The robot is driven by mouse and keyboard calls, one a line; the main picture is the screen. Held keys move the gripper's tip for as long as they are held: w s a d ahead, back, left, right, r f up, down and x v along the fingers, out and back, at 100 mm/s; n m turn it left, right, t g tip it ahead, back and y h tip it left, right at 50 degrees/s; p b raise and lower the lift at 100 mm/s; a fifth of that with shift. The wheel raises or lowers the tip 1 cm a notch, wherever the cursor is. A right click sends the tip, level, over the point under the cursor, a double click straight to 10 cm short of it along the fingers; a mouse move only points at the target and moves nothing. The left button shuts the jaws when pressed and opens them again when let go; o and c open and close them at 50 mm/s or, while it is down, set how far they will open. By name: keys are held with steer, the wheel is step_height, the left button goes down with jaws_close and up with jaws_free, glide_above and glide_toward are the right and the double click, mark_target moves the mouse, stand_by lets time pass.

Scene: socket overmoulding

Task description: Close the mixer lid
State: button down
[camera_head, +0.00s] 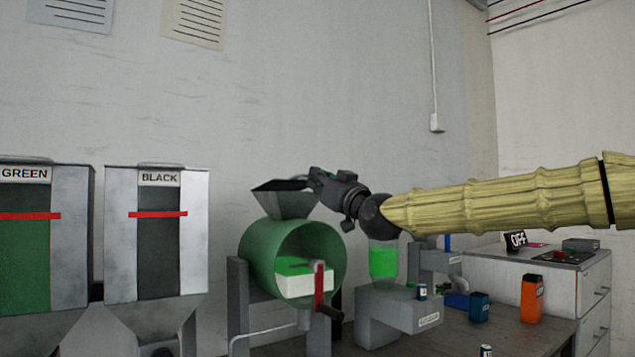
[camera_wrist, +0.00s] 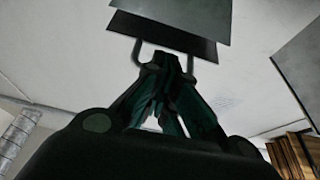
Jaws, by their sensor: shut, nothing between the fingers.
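My gripper (camera_head: 314,178) is at the right side of the hopper's top. In the wrist view, my gripper (camera_wrist: 172,62) is shut and empty, with its tips beside a bent bar handle (camera_wrist: 210,52) under a dark plate (camera_wrist: 165,32), likely the lid. Contact cannot be told.
GREEN (camera_head: 25,250) and BLACK (camera_head: 157,240) dispensers stand to the left. A container of green material (camera_head: 383,264) stands right of the drum. Blue (camera_head: 479,307) and orange (camera_head: 532,298) containers stand on the table, near a cabinet (camera_head: 565,290) with an OFF sign.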

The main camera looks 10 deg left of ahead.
steer(key=s+d+p, duration=0.1)
steer(key=s+d, duration=0.4)
steer(key=s, duration=0.1)
steer(key=shift+s+d+f, duration=0.15)
steer(key=shift+s+d, duration=0.05)
steer(key=shift+s, duration=0.05)
stand_by(0.4)
